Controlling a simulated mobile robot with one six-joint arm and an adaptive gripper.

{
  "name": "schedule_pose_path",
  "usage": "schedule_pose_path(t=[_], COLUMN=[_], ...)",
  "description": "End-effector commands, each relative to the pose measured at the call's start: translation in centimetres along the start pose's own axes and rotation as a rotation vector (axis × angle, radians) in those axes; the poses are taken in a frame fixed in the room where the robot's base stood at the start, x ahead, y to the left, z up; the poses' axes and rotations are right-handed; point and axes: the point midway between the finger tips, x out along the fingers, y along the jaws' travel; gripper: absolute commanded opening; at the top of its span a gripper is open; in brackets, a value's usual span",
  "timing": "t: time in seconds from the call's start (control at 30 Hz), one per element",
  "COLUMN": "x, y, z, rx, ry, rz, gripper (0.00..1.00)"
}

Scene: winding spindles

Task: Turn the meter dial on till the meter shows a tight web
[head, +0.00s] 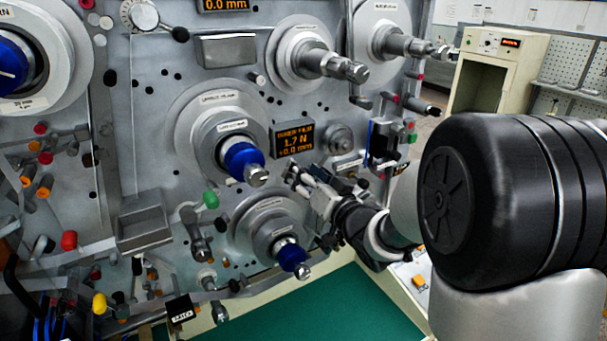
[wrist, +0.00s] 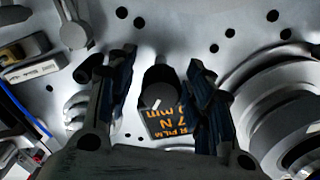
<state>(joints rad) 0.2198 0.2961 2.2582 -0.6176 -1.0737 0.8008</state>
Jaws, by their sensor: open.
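The meter (head: 294,138) is a dark panel with orange digits in the head view, reading about 1.7 N and +0.0 mm. It shows upside down in the wrist view (wrist: 165,124), partly covered. A dark round dial (wrist: 158,84) with a white pointer mark stands between my fingers in the wrist view. My gripper (head: 302,182) is open just below the meter in the head view. In the wrist view its two fingers (wrist: 162,90) lie on either side of the dial, with visible gaps. The dial is largely hidden behind my gripper in the head view.
A blue-capped spindle (head: 243,160) is left of my gripper, and another (head: 290,255) is below it. A grey round knob (head: 340,138) is right of the meter. A large spindle disc (wrist: 280,115) is close to the right finger in the wrist view. A green surface (head: 340,310) lies below.

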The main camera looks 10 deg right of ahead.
Motion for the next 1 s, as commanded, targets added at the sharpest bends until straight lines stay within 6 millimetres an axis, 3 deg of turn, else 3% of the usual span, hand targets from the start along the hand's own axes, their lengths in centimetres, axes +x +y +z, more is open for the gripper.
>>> schedule_pose_path(t=[0.5, 0.7, 1.0], x=[-9.7, -11.4, -11.6], y=[0.1, 0.0, 0.0], z=[-0.1, -0.1, 0.0], rx=[0.000, 0.000, 0.000], ry=[0.003, 0.002, 0.001], rz=[0.003, 0.001, 0.000], gripper=[0.48, 0.48, 0.48])
